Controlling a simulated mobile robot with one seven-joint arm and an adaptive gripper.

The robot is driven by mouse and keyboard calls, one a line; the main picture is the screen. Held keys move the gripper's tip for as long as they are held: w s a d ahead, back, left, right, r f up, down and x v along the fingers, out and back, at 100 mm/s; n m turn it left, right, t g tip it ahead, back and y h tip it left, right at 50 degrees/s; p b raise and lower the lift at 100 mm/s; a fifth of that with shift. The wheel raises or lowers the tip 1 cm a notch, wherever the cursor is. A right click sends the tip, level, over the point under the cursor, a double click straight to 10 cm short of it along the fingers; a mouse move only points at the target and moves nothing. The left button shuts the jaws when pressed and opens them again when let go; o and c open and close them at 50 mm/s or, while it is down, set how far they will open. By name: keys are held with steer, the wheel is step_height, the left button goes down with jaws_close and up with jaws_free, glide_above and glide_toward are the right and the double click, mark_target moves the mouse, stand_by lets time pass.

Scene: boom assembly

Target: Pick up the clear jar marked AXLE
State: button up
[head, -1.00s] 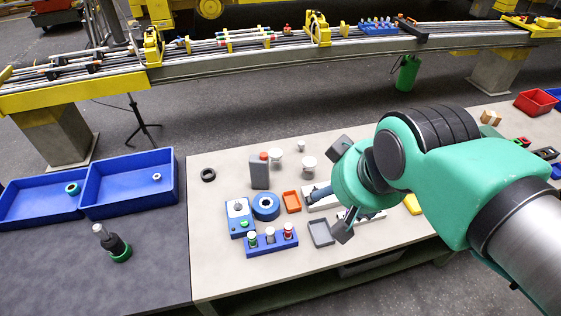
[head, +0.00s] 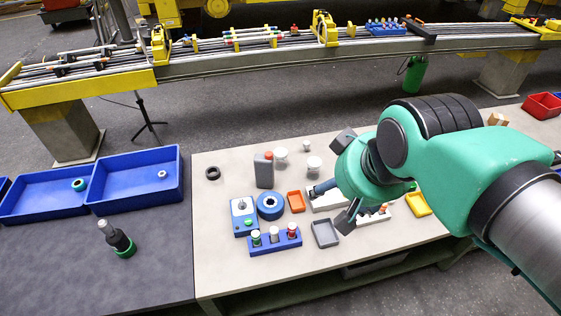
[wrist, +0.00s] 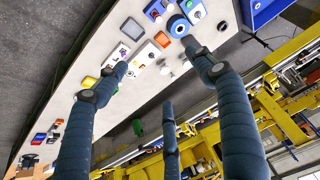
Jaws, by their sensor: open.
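Two pale, whitish lidded jars stand near the back of the light bench in the head view, a left one (head: 281,158) and a right one (head: 314,165). A smaller pale piece (head: 306,146) stands behind them. No lettering is legible, so I cannot tell which is marked AXLE. My gripper (head: 334,184) is open over the bench, right of and nearer than the jars. In the wrist view my gripper (wrist: 160,70) has its dark fingers spread, with nothing held. Small pale shapes (wrist: 186,65) lie between the fingertips, too small to identify.
Nearby are a blue ring (head: 270,205), an orange tray (head: 296,201), a grey tray (head: 325,233) and a blue rack (head: 274,240). Blue bins (head: 134,183) lie left. Bare bench surrounds the black ring (head: 212,173).

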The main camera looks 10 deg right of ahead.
steer(key=w+r, duration=0.3)
steer(key=w, duration=0.7)
steer(key=m+g+b, duration=0.2)
steer(key=m+g, duration=0.1)
steer(key=g, duration=0.3)
glide_above(280, 152)
step_height(280, 152, down, 43)
steer(key=shift+s+d+r, duration=0.1)
steer(key=shift+f, duration=0.3)
steer(key=shift+f, duration=0.1)
steer(key=shift+f, duration=4.25)
steer(key=shift+f, duration=0.1)
